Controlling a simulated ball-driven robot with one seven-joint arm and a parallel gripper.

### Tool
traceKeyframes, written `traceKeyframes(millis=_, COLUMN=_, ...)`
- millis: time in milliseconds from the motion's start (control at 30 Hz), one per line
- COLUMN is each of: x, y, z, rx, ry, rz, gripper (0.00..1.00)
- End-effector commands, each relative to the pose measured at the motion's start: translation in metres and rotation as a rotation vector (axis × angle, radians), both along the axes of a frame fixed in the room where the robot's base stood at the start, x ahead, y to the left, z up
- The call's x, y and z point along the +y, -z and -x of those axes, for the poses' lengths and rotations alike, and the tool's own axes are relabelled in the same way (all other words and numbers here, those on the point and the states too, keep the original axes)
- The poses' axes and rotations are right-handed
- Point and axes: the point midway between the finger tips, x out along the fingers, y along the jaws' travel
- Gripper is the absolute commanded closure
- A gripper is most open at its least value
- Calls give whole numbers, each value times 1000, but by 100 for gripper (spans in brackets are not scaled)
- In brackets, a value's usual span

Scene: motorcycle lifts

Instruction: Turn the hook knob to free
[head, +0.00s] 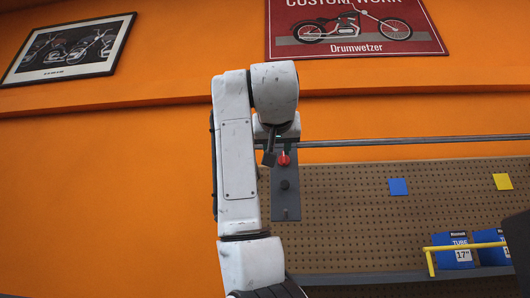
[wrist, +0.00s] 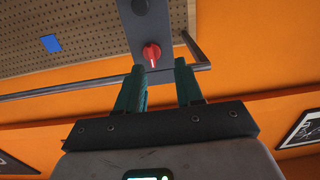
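A red knob (head: 284,160) sits near the top of a narrow grey panel (head: 292,201) that hangs in front of the pegboard. It also shows in the wrist view (wrist: 152,54), with a pale mark on its face. A black knob (head: 285,184) is below it on the same panel; part of it shows in the wrist view (wrist: 140,6). I cannot read any label by either knob. My gripper (wrist: 159,65) is open, its two teal fingers apart, close to the red knob. Nothing shows between the fingers. In the head view my arm partly hides the gripper.
A horizontal metal rail (head: 400,141) runs along the top of the pegboard (head: 365,225). A shelf (head: 385,278) carries blue boxes (head: 453,256) and a yellow rail (head: 432,262) at the right.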

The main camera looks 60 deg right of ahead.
Motion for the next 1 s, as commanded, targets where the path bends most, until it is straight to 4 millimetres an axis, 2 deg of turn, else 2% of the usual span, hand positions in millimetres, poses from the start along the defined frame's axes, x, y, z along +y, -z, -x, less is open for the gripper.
traceKeyframes(millis=33, x=3, y=-13, z=13, rx=-16, ry=16, rz=10, gripper=64)
traceKeyframes(millis=100, x=6, y=-24, z=24, rx=-29, ry=29, rz=18, gripper=64)
traceKeyframes(millis=233, x=5, y=-31, z=30, rx=-37, ry=40, rz=23, gripper=64)
traceKeyframes(millis=367, x=-8, y=-32, z=25, rx=-36, ry=41, rz=22, gripper=64)
traceKeyframes(millis=800, x=-76, y=-32, z=-4, rx=-36, ry=40, rz=22, gripper=64)
traceKeyframes(millis=1000, x=-90, y=-30, z=-10, rx=-36, ry=37, rz=23, gripper=64)
